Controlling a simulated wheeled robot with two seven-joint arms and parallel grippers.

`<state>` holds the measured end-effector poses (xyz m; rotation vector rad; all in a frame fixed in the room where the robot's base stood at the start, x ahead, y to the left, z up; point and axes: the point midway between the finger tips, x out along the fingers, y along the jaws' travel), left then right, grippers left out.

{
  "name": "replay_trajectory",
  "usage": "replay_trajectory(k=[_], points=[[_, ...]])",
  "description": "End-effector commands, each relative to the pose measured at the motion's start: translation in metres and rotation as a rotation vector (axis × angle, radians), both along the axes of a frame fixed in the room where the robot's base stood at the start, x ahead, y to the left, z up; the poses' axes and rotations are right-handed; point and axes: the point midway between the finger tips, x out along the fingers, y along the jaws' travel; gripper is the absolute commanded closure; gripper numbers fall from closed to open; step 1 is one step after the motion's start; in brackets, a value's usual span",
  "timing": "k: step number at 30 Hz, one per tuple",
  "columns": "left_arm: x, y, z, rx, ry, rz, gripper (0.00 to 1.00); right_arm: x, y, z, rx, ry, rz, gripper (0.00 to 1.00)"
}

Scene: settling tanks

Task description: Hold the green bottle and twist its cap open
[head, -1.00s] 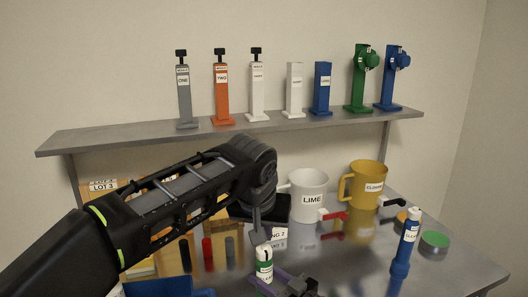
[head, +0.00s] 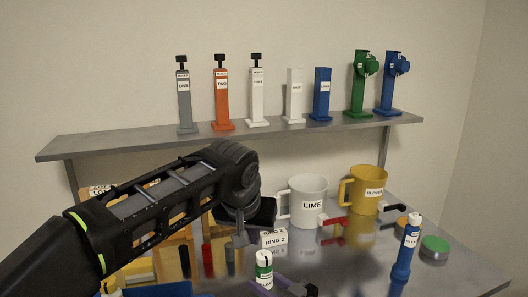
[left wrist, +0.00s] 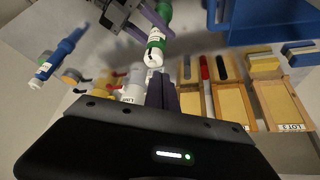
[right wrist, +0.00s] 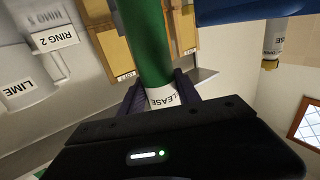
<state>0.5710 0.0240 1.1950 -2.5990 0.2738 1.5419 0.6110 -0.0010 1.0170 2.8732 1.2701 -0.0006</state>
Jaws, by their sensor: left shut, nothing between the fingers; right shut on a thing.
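The green bottle (head: 264,281) stands upright at the bottom of the head view, with a white label and a white top end (head: 264,257). My right gripper (head: 284,290) is shut around its body, and the right wrist view shows the green body (right wrist: 148,42) and label (right wrist: 162,96) at the fingers. My left gripper (head: 237,241) is shut and empty, just left of the bottle's top and apart from it. In the left wrist view its closed fingers (left wrist: 161,88) point toward the bottle (left wrist: 156,42). Whether the cap is loose cannot be told.
A white LIME mug (head: 309,203) and a yellow mug (head: 366,190) stand behind. A blue bottle (head: 404,255) stands at right, near a green-topped round tin (head: 434,247). A RING 2 block (head: 273,238) is close behind the green bottle. The shelf (head: 150,142) holds several stands.

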Motion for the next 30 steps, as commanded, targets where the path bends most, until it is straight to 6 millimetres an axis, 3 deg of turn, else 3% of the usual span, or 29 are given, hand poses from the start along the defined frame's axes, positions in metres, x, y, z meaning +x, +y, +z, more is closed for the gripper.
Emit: replay_trajectory(k=[15, 30], points=[[0.000, 0.000, -0.056, 0.001, 0.001, 0.001, 1.00, 0.000, 0.000, 0.000, 0.001, -0.001, 0.000, 1.00], [0.000, 0.000, -0.063, 0.000, 0.000, 0.001, 1.00, 0.000, 0.000, 0.000, 0.001, -0.001, 0.000, 1.00]])
